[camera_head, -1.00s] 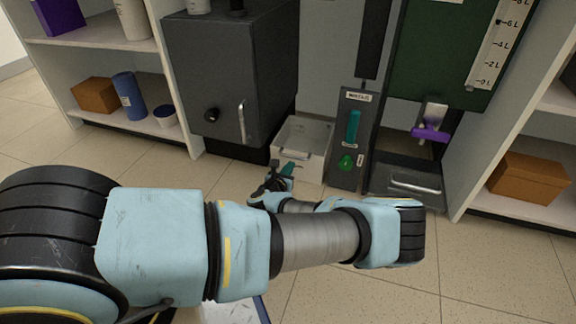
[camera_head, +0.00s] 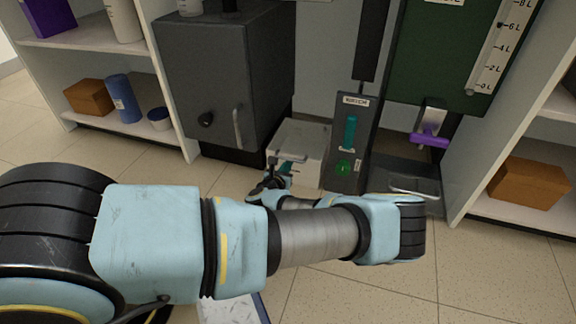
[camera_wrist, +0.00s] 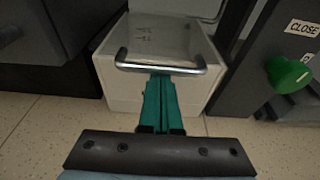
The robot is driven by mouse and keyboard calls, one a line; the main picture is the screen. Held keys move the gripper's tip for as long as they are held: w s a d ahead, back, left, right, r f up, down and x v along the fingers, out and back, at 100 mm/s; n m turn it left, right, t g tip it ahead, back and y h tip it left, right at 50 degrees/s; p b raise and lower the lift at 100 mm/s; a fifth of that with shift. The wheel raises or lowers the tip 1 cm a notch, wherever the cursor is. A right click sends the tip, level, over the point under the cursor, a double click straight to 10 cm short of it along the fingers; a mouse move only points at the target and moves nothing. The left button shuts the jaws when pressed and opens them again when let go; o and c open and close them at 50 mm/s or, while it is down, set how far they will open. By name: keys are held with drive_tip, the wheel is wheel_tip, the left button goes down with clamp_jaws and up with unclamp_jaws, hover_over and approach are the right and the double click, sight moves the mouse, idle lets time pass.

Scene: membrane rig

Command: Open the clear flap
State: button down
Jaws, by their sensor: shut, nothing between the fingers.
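The clear flap (camera_wrist: 165,38) covers the top of a low white box (camera_wrist: 150,92) in the wrist view. It also shows in the head view (camera_head: 304,138). A metal bar handle (camera_wrist: 185,70) runs along the flap's near edge. The flap looks down, though its exact angle is hard to tell. My gripper (camera_wrist: 160,80) has teal fingers, shut and empty. Their tips are at the middle of the bar, overlapping its near side in the picture; I cannot tell whether they touch. In the head view my gripper (camera_head: 287,166) is at the box's front.
A dark cabinet (camera_head: 222,85) with a handle stands left of the box. A narrow panel with a green knob (camera_head: 343,168) stands close on the right. A purple tap (camera_head: 429,140) is further right.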

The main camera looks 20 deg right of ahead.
drive_tip(key=w+d+r+p, duration=0.3)
drive_tip(key=w+r+p, duration=0.1)
drive_tip(key=r, duration=0.5)
drive_tip(key=w+d+r+p, duration=0.4)
drive_tip(key=r+p, duration=0.1)
drive_tip(key=r, duration=0.4)
drive_tip(key=shift+d, duration=0.15)
idle(1.8)
drive_tip(key=w+d+r, duration=0.3)
drive_tip(key=w+d, duration=0.1)
drive_tip(key=shift+r, duration=0.25)
idle(0.6)
drive_tip(key=shift+w+d, duration=0.1)
drive_tip(key=shift+w, duration=0.05)
drive_tip(key=shift+w+d+r+b, duration=0.25)
drive_tip(key=shift+w+d+b, duration=0.3)
drive_tip(key=shift+w+d, duration=0.6)
drive_tip(key=shift+a, duration=0.1)
